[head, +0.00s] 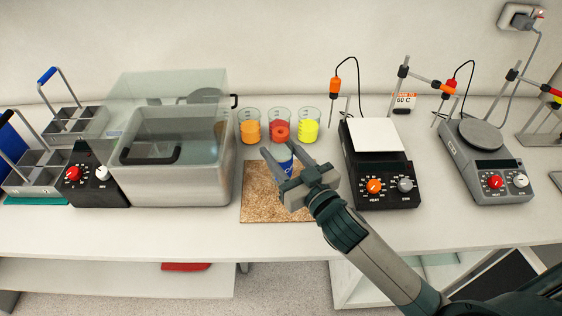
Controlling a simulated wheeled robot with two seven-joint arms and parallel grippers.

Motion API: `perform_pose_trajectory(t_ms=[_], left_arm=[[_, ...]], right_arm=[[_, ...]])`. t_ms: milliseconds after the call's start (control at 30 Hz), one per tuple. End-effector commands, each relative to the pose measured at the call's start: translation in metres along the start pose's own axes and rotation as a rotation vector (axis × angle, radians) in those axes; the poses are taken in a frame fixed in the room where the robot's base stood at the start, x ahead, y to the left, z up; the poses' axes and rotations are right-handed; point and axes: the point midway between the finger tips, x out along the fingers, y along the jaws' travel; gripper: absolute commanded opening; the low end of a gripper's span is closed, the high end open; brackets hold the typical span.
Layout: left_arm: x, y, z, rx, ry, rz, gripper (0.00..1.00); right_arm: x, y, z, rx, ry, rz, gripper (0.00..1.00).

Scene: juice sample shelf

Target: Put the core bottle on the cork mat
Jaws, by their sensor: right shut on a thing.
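The cork mat (258,205) lies on the bench in the middle of the head view, to the right of the water bath. My right gripper (293,166) reaches in from the lower right over the mat and is shut on a small blue-and-white item, which I take to be the core bottle (286,167). The gripper hides much of the bottle and part of the mat. I cannot tell whether the bottle touches the mat. My left gripper is not in view.
Beakers of orange (250,131), red (280,131) and yellow (308,132) stand just behind the mat. A clear-lidded water bath (185,185) stands left, a white-topped hotplate (378,136) right. A grey stirrer (482,160) stands farther right. The mat's front left is bare.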

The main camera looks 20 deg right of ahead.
Motion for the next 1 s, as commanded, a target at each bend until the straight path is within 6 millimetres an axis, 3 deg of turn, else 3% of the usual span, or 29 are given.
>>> perform_pose_trajectory(t_ms=[300,767,800,867,1000], left_arm=[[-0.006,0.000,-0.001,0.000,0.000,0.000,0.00],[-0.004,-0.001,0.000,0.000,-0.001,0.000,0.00],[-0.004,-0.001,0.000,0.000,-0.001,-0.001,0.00],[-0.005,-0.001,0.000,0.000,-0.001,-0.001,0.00],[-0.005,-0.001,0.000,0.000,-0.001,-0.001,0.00]], right_arm=[[0.000,0.000,0.033,0.001,-0.002,0.001,0.11],[-0.001,0.000,0.040,0.001,0.000,0.000,0.11],[-0.001,0.000,0.040,0.001,-0.002,0.000,0.51],[-0.001,0.000,0.040,0.001,-0.002,0.000,0.62],[-0.001,0.000,0.040,0.001,-0.002,0.000,0.62]])
